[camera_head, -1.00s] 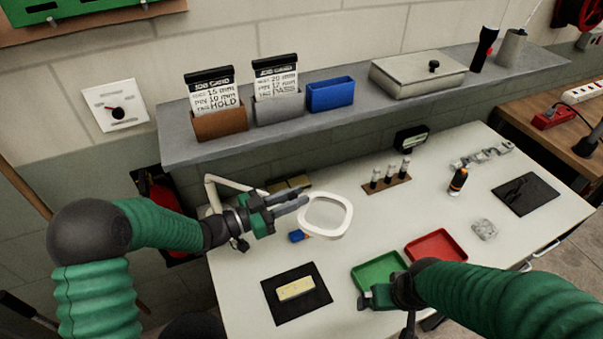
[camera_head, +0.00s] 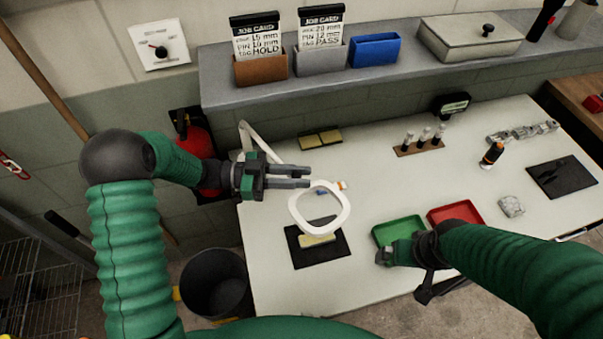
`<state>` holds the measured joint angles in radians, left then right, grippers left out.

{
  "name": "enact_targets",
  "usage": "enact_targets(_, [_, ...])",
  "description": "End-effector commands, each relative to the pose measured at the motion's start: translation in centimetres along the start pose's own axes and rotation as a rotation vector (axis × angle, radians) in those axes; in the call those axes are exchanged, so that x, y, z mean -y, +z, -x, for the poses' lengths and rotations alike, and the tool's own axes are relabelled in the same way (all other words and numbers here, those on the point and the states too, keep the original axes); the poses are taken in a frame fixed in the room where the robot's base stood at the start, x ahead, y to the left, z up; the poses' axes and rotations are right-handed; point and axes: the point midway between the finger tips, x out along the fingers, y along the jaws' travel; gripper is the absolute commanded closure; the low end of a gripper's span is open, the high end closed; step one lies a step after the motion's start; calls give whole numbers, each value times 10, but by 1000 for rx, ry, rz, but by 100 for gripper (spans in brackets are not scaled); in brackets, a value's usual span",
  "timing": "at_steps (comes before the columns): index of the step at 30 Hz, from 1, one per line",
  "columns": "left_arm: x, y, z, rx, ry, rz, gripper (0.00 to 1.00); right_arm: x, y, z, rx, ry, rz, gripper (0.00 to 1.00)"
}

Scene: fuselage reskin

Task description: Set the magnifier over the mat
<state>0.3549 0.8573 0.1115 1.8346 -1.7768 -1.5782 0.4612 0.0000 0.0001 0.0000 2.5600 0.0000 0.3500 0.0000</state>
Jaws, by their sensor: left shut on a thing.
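The magnifier (camera_head: 346,210) is a white rounded ring with a clear lens, on a pale jointed arm (camera_head: 262,143) fixed at the bench's back left. My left gripper (camera_head: 308,177) is shut on the magnifier at the ring's upper left edge. The black mat (camera_head: 326,256) lies at the bench's front left, with a pale yellow block (camera_head: 316,241) on it. In the picture, the ring overlaps the mat's back part and the block's upper edge; its height above them is hard to judge. My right gripper (camera_head: 388,256) is beside the green tray, its jaws unclear.
A green tray (camera_head: 376,236) and a red tray (camera_head: 473,207) sit right of the mat. A small rack of vials (camera_head: 420,148), a dark bottle (camera_head: 491,155) and a second black mat (camera_head: 576,178) are farther right. A shelf (camera_head: 300,92) runs along the back.

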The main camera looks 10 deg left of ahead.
Motion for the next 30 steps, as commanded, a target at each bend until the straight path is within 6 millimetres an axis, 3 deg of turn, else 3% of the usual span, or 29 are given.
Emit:
enact_targets(5, [3,-1,2,2,-10,-5,100,0,0,0,0,0,0,0])
enact_targets(6, [3,-1,2,1,-10,-5,73,0,0,0,0,0,0,0])
enact_targets(10, [2,-1,1,1,-8,-4,57,0,0,0,0,0,0,0])
enact_targets(18, [0,-1,1,0,-4,-3,57,0,0,0,0,0,0,0])
enact_targets(22, [1,0,11,1,-5,-4,57,0,0,-2,0,0,0,0])
enact_targets(26, [2,2,41,1,-8,-3,57,0,1,-6,0,0,0,0])
enact_targets(30, [2,3,83,1,-9,-4,57,0,2,-10,0,0,0,0])
